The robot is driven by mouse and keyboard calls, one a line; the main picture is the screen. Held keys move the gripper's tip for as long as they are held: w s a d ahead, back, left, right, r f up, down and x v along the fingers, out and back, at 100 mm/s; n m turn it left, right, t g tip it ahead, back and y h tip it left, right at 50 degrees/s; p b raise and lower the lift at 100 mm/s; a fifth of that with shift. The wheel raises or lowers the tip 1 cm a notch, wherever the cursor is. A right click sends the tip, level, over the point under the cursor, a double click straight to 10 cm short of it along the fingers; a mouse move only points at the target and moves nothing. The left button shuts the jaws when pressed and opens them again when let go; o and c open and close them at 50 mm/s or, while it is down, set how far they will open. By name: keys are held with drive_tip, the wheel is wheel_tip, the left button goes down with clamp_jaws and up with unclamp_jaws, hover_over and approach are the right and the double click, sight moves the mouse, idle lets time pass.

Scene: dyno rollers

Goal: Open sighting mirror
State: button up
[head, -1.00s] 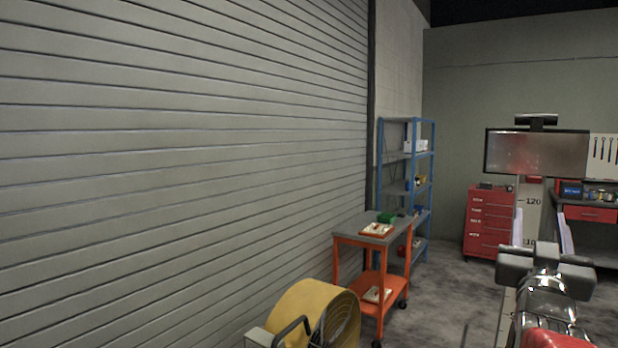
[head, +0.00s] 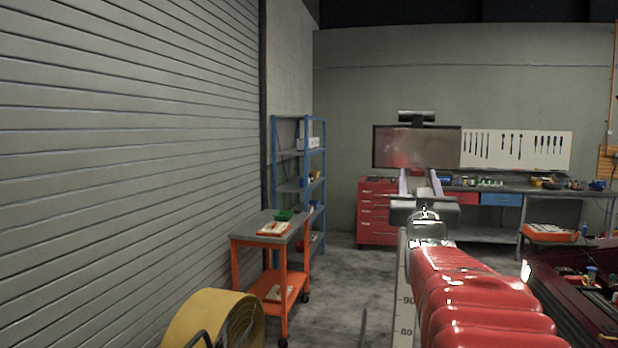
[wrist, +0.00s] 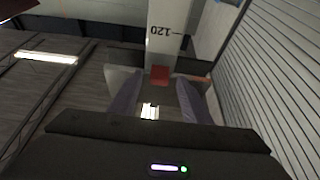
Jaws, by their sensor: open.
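A wide dark panel (head: 416,147) with a dull reddish sheen shows ahead in the head view, right of centre. I cannot tell which part is the sighting mirror. A pale post with a number scale (head: 404,290) stands below, partly hidden by my red arm.
A ribbed shutter (head: 120,170) fills the left. An orange cart (head: 270,246), a yellow fan (head: 215,318) and a blue shelf (head: 298,185) stand along it. A red drawer cabinet (head: 378,212) and workbench (head: 500,190) are at the back. A dark red machine (head: 575,290) lies right.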

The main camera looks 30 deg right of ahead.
drive_tip(key=shift+w, duration=0.15)
drive_tip(key=shift+d, duration=0.1)
clamp_jaws()
idle(0.4)
